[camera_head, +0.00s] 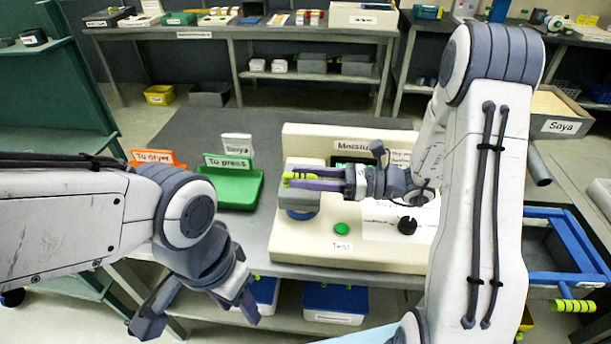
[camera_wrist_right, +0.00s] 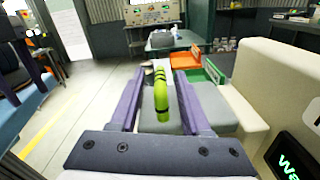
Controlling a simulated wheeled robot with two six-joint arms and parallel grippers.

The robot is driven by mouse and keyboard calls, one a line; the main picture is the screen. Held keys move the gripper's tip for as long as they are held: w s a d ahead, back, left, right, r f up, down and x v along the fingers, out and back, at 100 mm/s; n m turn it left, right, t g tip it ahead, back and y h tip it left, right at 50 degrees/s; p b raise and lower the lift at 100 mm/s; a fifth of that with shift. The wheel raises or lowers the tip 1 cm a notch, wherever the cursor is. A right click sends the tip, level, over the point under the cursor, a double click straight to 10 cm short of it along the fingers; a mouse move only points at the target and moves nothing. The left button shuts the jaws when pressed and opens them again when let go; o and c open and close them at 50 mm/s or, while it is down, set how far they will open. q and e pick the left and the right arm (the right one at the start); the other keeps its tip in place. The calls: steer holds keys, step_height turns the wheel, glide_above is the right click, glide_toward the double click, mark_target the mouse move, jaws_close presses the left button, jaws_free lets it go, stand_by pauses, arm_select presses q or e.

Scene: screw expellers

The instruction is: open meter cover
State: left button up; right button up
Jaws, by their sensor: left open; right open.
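The moisture meter (camera_head: 285,240) is a cream box on the grey table, with a raised back panel and a green button at the front. Its grey cover (camera_head: 300,200) sits at the left side, with a yellow-green handle (camera_head: 290,177); the cover looks closed. My right gripper (camera_head: 310,180) is at the handle. In the right wrist view its purple fingers (camera_wrist_right: 159,80) stand open on either side of the handle (camera_wrist_right: 161,98). Whether they touch it I cannot tell. My left gripper (camera_head: 197,312) is open and empty, low in front of the table.
A green tray marked "To press" (camera_head: 235,188) and an orange tray (camera_head: 158,158) stand left of the meter. A black knob (camera_head: 407,225) is on the meter's front right. Blue-lidded bins (camera_head: 335,302) sit under the table.

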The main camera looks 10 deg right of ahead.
steer(key=c, duration=0.7)
jaws_close()
steer(key=shift+s, duration=0.1)
stand_by(0.5)
